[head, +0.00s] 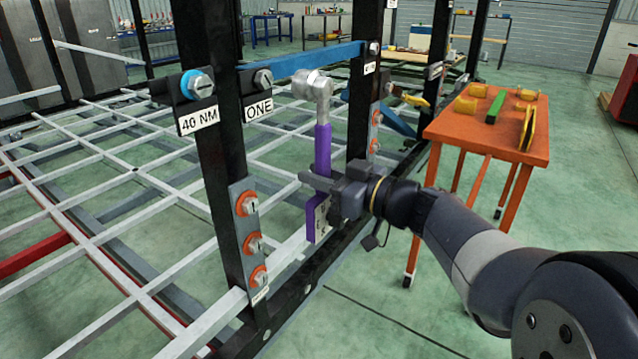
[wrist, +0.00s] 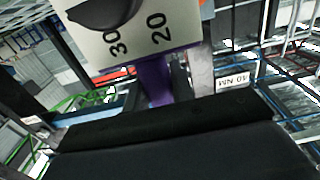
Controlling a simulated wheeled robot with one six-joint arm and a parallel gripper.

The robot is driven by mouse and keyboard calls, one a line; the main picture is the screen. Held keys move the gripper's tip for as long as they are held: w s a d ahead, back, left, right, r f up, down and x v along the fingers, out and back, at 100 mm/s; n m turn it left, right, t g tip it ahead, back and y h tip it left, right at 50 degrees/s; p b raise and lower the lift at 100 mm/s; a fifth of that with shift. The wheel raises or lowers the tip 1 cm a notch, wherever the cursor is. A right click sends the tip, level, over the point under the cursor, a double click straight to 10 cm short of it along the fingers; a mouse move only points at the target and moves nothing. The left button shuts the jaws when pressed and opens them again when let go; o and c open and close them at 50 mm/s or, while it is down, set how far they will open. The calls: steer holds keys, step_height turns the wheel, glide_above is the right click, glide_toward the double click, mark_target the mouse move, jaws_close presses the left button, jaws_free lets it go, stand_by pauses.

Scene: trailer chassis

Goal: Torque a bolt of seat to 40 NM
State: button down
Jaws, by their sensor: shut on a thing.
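My gripper (head: 322,192) is shut on a purple torque wrench (head: 322,150) and holds it nearly upright beside the black frame posts. The wrench's silver head (head: 312,85) is at the top, in the open space between two posts and apart from the labelled bolts in this view. A plate with a dial marked 20 and 30 (wrist: 135,35) shows in the wrist view; a dark knob covers part of it. A blue-ringed bolt (head: 197,84) sits above a "40 NM" label (head: 198,120). Orange-ringed bolts (head: 253,243) line a grey plate lower on that post. Which bolt belongs to the seat cannot be told.
A blue bar (head: 310,60) spans between the posts. An orange table (head: 480,133) with yellow and green items stands right. White chassis rails (head: 110,200) spread left. Open green floor lies at front right.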

steer(key=shift+f+b, duration=0.3)
steer(key=shift+b, duration=0.9)
steer(key=b+x, duration=0.3)
steer(key=x, duration=0.3)
steer(key=shift+w+a+r+b, duration=0.15)
steer(key=shift+a+r+b, duration=0.05)
steer(key=shift+r+b, duration=0.1)
steer(key=shift+b, duration=1.9)
stand_by(1.1)
steer(key=shift+w+a+b, duration=0.45)
steer(key=shift+a, duration=0.15)
stand_by(1.0)
steer(key=c, duration=1.8)
jaws_free()
jaws_close()
